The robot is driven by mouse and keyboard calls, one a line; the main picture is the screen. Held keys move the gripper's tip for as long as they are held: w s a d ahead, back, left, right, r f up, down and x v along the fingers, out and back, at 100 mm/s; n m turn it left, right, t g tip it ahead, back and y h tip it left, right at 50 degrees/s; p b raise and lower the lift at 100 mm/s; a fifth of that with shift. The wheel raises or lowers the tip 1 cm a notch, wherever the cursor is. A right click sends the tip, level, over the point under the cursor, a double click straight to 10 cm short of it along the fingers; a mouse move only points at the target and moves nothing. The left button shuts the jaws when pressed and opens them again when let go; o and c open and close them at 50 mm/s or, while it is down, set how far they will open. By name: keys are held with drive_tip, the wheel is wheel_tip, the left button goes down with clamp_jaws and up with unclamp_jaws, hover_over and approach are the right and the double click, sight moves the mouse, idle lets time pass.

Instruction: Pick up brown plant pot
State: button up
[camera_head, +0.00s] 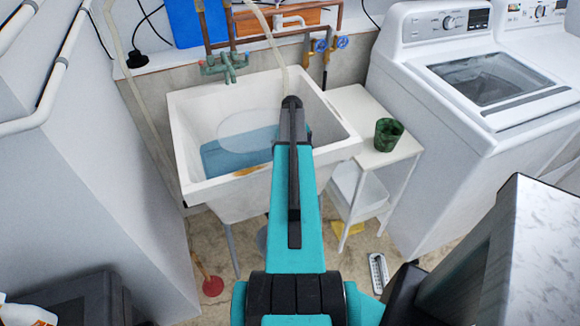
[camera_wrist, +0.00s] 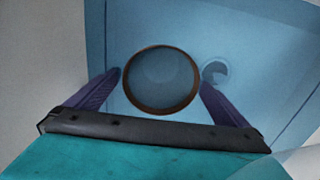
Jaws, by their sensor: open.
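The brown plant pot (camera_wrist: 161,109) shows in the wrist view as a round brown rim with a dark bluish inside, seen from above. It is over the blue bottom of the sink, beside a small round drain. My gripper (camera_wrist: 159,80) is open, with one dark finger on each side of the pot. I cannot tell whether the fingers touch it. In the head view my teal arm reaches into the white sink (camera_head: 186,128) and hides the gripper. A small orange-brown patch (camera_head: 247,170) shows in the sink left of the arm; I cannot tell if it is the pot.
A dark green pot (camera_head: 388,135) stands on a white side table (camera_head: 352,107) right of the sink. Washing machines (camera_head: 455,120) stand farther right. The sink walls surround the gripper's area, and a tap (camera_head: 226,64) and pipes are behind it. A grey cabinet stands left.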

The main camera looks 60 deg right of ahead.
drive_tip(key=shift+a+f+p, duration=0.1)
drive_tip(key=shift+f+p, duration=0.9)
drive_tip(key=shift+f, duration=1.5)
drive_tip(key=c, duration=1.1)
wheel_tip(320, 180, up, 28)
drive_tip(key=b, duration=0.5)
